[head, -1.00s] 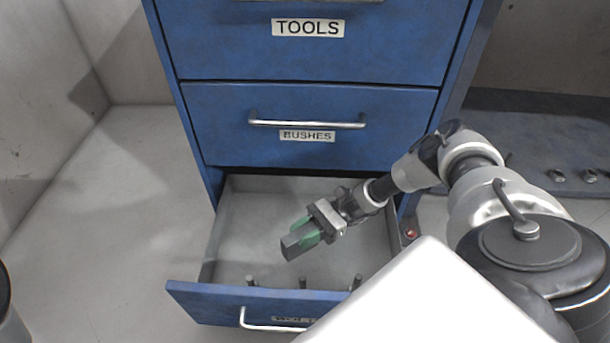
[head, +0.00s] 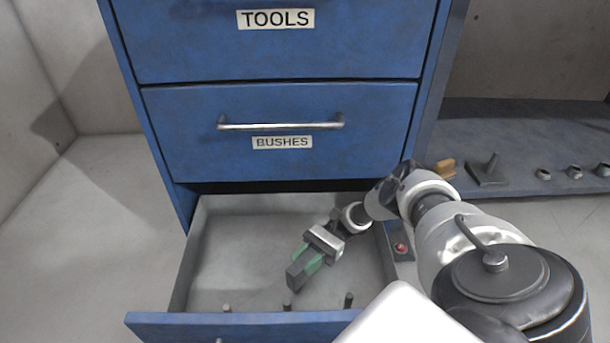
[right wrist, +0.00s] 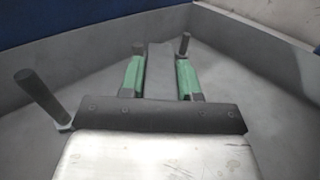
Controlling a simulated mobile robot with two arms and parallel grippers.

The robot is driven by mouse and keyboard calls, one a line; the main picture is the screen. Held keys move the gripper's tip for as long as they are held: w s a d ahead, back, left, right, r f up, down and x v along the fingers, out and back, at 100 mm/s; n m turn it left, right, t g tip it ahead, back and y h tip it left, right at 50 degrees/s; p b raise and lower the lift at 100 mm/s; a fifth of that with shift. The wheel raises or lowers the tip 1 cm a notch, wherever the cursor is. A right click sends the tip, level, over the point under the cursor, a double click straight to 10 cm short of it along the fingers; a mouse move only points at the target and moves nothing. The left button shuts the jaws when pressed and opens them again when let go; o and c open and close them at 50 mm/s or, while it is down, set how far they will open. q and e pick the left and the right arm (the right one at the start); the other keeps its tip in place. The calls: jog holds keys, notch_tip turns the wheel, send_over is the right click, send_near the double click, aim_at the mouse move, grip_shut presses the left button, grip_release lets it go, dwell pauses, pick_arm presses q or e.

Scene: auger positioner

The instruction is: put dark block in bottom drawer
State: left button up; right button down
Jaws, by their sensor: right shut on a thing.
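The bottom drawer (head: 225,255) is pulled open below the drawer labelled BUSHES. My right gripper (head: 305,263) is over its inside, with green fingers shut on the dark block (head: 296,276). The block, a dark grey bar, sticks out past the fingertips toward the drawer's front. In the right wrist view the block (right wrist: 160,70) sits between the two green fingers (right wrist: 160,82). Whether it touches the drawer floor I cannot tell. My left gripper is not in view.
Short upright pegs (head: 287,305) stand along the drawer's front, one close to the block's end. The closed BUSHES drawer (head: 280,160) overhangs the back. A low shelf (head: 520,150) with small parts is at right. The drawer's left side is clear.

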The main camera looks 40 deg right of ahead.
aim_at(290, 284)
jog(key=shift+f+b, duration=1.55)
jog(key=shift+f, duration=0.3)
jog(key=shift+r, duration=0.15)
jog(key=c, duration=1.2)
grip_release()
jog(key=shift+f, duration=0.3)
jog(key=o, duration=0.4)
jog(key=shift+r, duration=0.15)
